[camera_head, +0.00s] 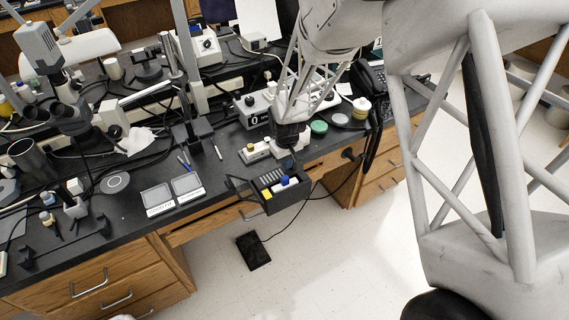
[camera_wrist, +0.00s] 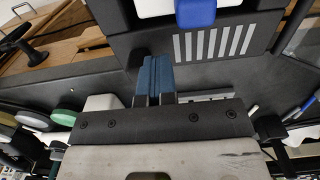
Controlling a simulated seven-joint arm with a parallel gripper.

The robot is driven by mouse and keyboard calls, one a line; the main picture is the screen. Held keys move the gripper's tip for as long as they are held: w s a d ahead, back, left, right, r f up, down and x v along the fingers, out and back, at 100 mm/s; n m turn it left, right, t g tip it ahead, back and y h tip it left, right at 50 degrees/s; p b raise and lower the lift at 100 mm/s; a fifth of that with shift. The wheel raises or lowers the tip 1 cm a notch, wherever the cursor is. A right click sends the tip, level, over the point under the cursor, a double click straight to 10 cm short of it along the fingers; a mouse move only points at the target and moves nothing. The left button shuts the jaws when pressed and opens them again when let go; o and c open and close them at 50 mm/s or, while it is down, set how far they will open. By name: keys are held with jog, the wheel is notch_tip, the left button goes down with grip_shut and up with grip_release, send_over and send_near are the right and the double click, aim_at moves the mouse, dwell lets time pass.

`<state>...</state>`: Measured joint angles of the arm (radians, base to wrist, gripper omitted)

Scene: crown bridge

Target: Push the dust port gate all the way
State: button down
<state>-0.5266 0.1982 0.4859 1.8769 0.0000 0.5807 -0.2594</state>
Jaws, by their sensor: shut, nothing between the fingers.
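A dark box (camera_head: 291,197) hangs at the front edge of the bench, with a row of pale slots, a yellow block and a blue tab (camera_head: 283,180) on a white piece. In the wrist view the blue tab (camera_wrist: 195,12) is at the top edge, partly cut off, above the slots (camera_wrist: 213,43). I cannot tell for certain which part is the dust port gate. My gripper (camera_head: 290,158) is just behind the box in the head view. In the wrist view its blue fingers (camera_wrist: 154,75) are together and empty, apart from the blue tab.
Two shallow grey trays (camera_head: 187,184) lie on the bench left of the box. A white block (camera_head: 257,150) and a green lid (camera_head: 319,127) are near my gripper. A black floor pedal (camera_head: 253,251) lies below, with a cable.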

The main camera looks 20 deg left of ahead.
jog(key=shift+w+d, duration=0.3)
jog(key=shift+w, duration=0.05)
jog(key=shift+s+a, duration=0.15)
jog(key=shift+s+a, duration=0.35)
jog(key=shift+s, duration=0.05)
dwell(0.3)
jog(key=shift+r, duration=0.2)
notch_tip(320, 180, up, 7)
jog(key=shift+f, duration=0.2)
dwell(1.0)
dwell(0.5)
